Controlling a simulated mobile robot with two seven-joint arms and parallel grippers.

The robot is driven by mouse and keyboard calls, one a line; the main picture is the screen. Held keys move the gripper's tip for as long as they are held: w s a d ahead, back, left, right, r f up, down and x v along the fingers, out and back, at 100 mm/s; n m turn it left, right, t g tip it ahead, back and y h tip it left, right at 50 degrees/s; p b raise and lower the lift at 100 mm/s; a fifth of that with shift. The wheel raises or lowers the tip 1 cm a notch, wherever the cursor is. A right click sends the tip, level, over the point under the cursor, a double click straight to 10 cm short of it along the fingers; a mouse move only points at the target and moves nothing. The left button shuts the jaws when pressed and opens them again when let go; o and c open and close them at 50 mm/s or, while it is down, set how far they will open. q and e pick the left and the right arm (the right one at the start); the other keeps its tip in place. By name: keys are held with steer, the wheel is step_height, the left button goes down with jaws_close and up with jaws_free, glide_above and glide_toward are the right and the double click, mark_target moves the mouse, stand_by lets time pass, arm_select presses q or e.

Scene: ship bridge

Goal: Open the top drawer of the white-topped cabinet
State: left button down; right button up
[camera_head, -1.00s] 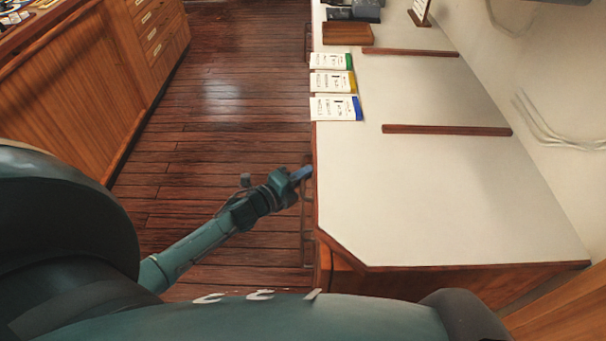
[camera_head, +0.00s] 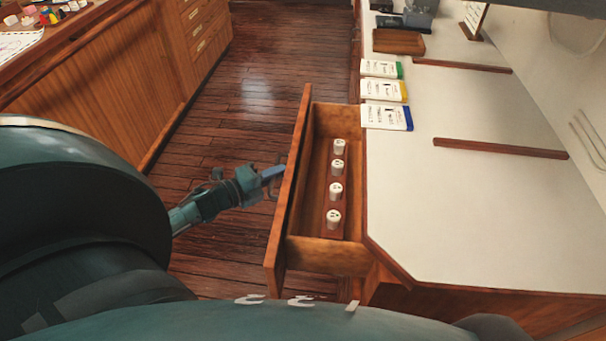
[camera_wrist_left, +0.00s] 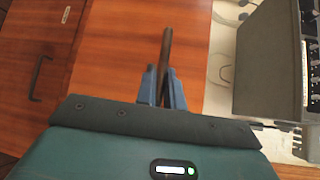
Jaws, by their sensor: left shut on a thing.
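The white-topped cabinet (camera_head: 480,215) stands on the right in the head view. Its top drawer (camera_head: 335,257) is pulled out, and its wooden front (camera_head: 288,195) stands well clear of the cabinet. Several small white cylinders (camera_head: 336,190) stand in a row on a strip inside it. My left gripper (camera_head: 272,176) is at the outer side of the drawer front. In the left wrist view its blue fingers (camera_wrist_left: 162,88) are shut on the dark bar handle (camera_wrist_left: 166,50) of the drawer. My right gripper is not in view.
Three cards with green, yellow and blue edges (camera_head: 386,117) lie on the white top near its left edge, with a wooden tray (camera_head: 398,41) behind them. A wooden counter (camera_head: 110,85) stands at the left. Bare plank floor (camera_head: 260,90) lies between.

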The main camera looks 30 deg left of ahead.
arm_select(q)
steer(key=s+a+b, duration=0.1)
steer(key=s+a, duration=0.2)
steer(key=a, duration=0.4)
steer(key=shift+s+a, duration=0.35)
steer(key=c, duration=1.5)
jaws_free()
steer(key=v, duration=1.3)
steer(key=shift+s+r, duration=0.1)
